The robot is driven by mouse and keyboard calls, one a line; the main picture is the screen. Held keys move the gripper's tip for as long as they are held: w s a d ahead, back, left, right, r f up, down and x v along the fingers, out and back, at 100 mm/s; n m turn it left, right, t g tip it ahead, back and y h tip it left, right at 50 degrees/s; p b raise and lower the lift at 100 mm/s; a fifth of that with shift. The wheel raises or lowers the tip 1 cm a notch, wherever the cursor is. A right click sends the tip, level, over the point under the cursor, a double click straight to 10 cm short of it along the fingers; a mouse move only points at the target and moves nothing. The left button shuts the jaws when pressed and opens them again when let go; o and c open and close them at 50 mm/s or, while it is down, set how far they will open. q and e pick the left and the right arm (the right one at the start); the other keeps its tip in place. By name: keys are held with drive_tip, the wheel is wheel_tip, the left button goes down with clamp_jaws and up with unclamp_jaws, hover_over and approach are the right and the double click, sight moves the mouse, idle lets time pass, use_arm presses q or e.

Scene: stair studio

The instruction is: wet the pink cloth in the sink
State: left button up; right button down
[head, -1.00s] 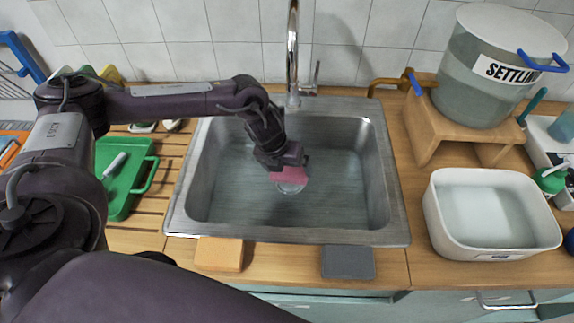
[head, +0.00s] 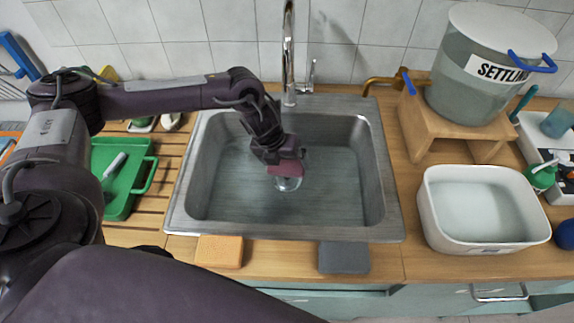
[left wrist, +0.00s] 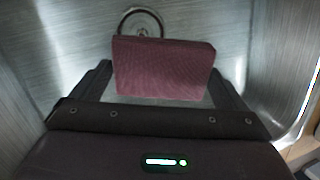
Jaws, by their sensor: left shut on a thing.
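My left gripper (head: 284,161) reaches down into the steel sink (head: 225,195) and is shut on the pink cloth (head: 286,169). The cloth is a folded, ribbed block, dark pink, and the left wrist view shows it between the two fingers (left wrist: 163,70). It hangs over the round drain (head: 288,184), partly covering it. I cannot tell whether it touches the sink floor or whether water stands there. The faucet (head: 288,55) rises behind the sink, and no stream shows. My right gripper is not in view.
An orange sponge (head: 219,251) and a grey one (head: 344,258) lie at the sink's front edge. A white tub (head: 432,225) of water stands right, below a labelled settling bucket (head: 460,85) on a wooden stand (head: 445,120). A green tray (head: 120,195) lies left.

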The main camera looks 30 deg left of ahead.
sight(284, 163)
use_arm(q)
drive_tip(key=shift+r+p, duration=3.3)
drive_tip(key=shift+r, duration=1.05)
drive_tip(key=shift+r, duration=0.1)
wheel_tip(284, 163, up, 4)
drive_tip(key=p, duration=0.3)
